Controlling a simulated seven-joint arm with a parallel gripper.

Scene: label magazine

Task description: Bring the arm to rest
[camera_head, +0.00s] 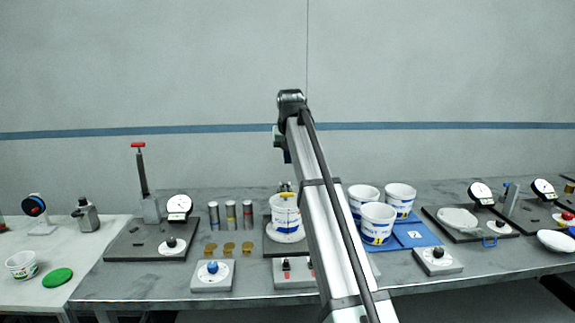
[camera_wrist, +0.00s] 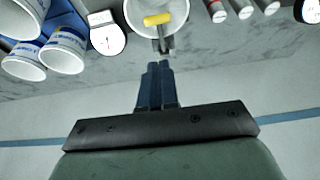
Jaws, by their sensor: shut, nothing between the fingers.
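My gripper (camera_wrist: 158,68) is shut and empty in the wrist view, its two dark blue fingers together. In the head view it hangs high over the bench (camera_head: 150,285), partly hidden behind my arm. Below it a white and blue tub (camera_head: 286,222) stands on a dark base plate, partly hidden by my arm. A yellow handle (camera_head: 287,194) shows at the tub's top. In the wrist view this handle (camera_wrist: 158,19) sits on a grey stem just beyond the fingertips, apparently apart from them.
A red-topped lever press (camera_head: 140,170) rises at the left. Dial gauges (camera_head: 480,193) stand at the right. The air above is free.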

